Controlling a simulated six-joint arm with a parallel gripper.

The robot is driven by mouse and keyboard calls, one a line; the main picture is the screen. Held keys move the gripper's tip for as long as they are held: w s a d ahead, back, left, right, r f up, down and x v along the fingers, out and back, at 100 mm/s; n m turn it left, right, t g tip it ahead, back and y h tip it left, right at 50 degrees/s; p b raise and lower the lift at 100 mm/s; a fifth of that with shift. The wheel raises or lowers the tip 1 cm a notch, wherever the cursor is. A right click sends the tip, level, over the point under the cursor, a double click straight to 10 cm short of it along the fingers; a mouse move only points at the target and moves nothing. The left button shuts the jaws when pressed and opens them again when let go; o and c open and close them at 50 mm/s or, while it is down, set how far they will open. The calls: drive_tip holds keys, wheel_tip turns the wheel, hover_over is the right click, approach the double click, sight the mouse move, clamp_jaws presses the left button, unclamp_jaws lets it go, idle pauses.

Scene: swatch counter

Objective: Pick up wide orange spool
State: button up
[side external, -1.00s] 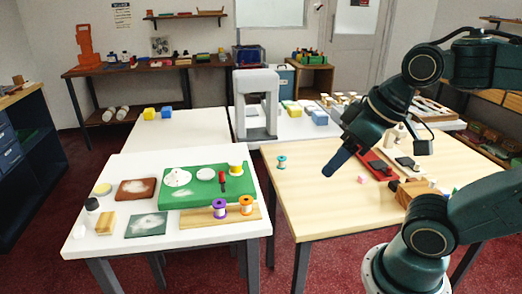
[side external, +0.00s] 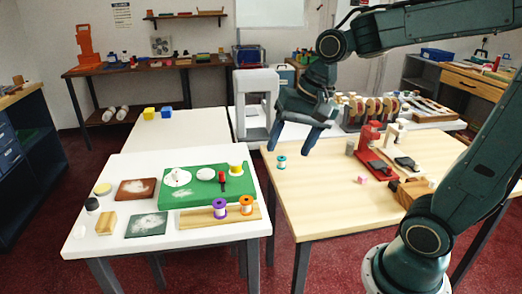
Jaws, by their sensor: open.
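The wide orange spool (side external: 246,205) stands upright on a wooden strip (side external: 195,222) at the front right of the white table. A purple spool (side external: 219,208) stands just left of it on the same strip. My gripper (side external: 291,150) is open and empty, with its two blue fingers pointing down. It is above the left part of the light wood table, up and to the right of the orange spool and well apart from it. A teal spool (side external: 282,162) stands on the wood table near the fingers.
A green board (side external: 180,194) holds a yellow spool (side external: 236,169), a red-handled tool (side external: 222,181) and white round pieces. A brown tile (side external: 136,189) and a dark green tile (side external: 146,224) lie to its left. A grey arch-shaped machine (side external: 255,105) stands behind. The wood table's front is clear.

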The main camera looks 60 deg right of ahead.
drive_tip(key=w+d+f+m+g+y, duration=0.1)
drive_tip(key=w+d+f+m, duration=0.25)
drive_tip(key=w+m, duration=0.3)
drive_tip(key=m+g+y, duration=0.1)
drive_tip(key=m+y, duration=0.1)
drive_tip(key=m, duration=0.4)
approach(248, 199)
drive_tip(key=v, duration=0.3)
drive_tip(key=shift+w+d, duration=0.2)
drive_tip(key=shift+w, duration=0.2)
drive_tip(key=shift+x, duration=4.25)
drive_tip(key=shift+s+a, duration=0.15)
drive_tip(key=shift+s+x, duration=0.15)
drive_tip(key=shift+x, duration=1.1)
drive_tip(key=shift+s+x, duration=0.2)
drive_tip(key=shift+x, duration=1.1)
drive_tip(key=shift+w, duration=0.15)
